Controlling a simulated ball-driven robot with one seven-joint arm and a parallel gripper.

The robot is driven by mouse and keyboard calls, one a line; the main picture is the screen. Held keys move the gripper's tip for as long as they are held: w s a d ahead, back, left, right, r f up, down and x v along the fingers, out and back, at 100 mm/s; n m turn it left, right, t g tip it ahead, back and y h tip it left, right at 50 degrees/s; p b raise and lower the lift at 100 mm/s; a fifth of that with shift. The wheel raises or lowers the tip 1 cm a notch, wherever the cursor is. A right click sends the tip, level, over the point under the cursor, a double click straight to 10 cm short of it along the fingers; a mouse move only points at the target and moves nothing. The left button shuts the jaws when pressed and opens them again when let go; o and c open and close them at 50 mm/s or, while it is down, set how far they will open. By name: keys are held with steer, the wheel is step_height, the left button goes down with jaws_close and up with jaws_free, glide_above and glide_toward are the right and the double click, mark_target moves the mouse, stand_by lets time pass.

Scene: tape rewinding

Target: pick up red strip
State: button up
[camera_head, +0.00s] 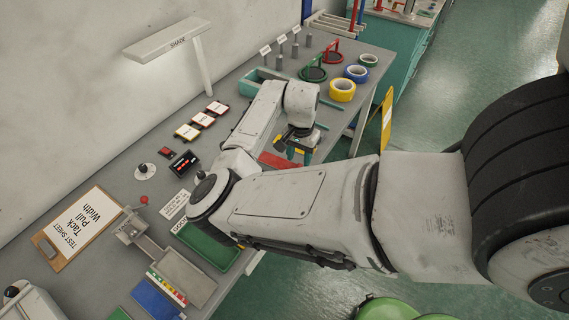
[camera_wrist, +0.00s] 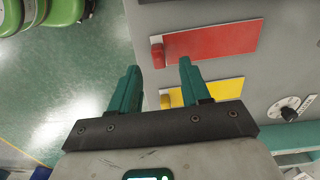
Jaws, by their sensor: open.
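The red strip (camera_wrist: 212,42) lies flat on the grey bench top in the wrist view, with a darker red tab (camera_wrist: 157,56) at its left end by the bench edge. My gripper (camera_wrist: 159,66) is open and empty. Its teal fingertips stand on either side of the tab's position in the picture, apart from it; the height gap cannot be told. In the head view my gripper (camera_head: 299,154) hangs over the front of the bench, and part of the red strip (camera_head: 276,161) shows just left of it; my arm hides the rest.
A yellow strip (camera_wrist: 222,89) lies beside the red one, partly behind my fingers. A dial (camera_wrist: 288,110) is at the right. Tape rolls, including a yellow one (camera_head: 342,90), sit farther along the bench (camera_head: 120,169). Open floor lies off the front edge.

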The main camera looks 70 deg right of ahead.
mark_target(299, 166)
steer(key=shift+s+f+p, duration=0.1)
steer(key=shift+f+p, duration=0.25)
steer(key=shift+f, duration=1.5)
steer(key=shift+c, duration=0.5)
jaws_close()
